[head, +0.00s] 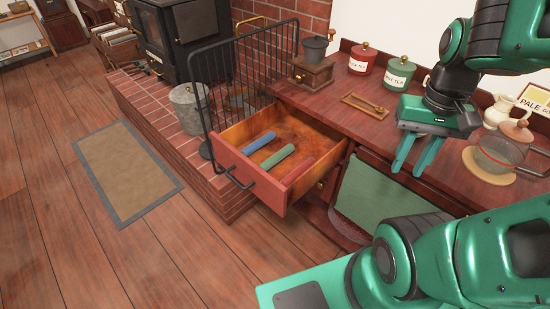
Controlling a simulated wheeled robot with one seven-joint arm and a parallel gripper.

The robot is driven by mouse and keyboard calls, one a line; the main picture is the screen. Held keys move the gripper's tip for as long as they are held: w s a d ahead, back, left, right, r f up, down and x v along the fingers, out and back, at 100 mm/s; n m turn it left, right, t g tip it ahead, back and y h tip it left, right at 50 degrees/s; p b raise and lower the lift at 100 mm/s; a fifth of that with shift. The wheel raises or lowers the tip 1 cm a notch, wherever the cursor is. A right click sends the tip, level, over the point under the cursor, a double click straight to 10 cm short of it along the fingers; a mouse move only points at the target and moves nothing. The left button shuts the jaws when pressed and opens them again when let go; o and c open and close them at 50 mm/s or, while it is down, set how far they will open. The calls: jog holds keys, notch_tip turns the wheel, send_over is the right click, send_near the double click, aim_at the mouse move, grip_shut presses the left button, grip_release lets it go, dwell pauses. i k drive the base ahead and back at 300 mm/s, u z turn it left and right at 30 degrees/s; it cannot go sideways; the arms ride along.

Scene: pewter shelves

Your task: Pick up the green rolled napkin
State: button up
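The green rolled napkin (277,157) lies in the open drawer (240,126), between a blue rolled napkin (258,143) on its left and a red rolled napkin (298,170) on its right, nearer the drawer's right wall. My gripper (407,171) hangs in front of the counter, to the right of the drawer and apart from the napkins. Its two fingers are spread and point down, with nothing between them.
The counter (350,111) holds a coffee grinder (313,68), a red canister (362,60), a green canister (399,74), a wooden tray (362,104) and a glass pot (497,153). A black fireguard (240,75) stands close at the drawer's left. A green cloth (375,200) hangs below the counter.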

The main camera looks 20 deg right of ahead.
aim_at(283, 154)
jog(key=z, duration=1.8)
jog(key=k, duration=0.9)
jog(key=u, duration=1)
jog(key=i, duration=1)
jog(key=z, duration=0.05)
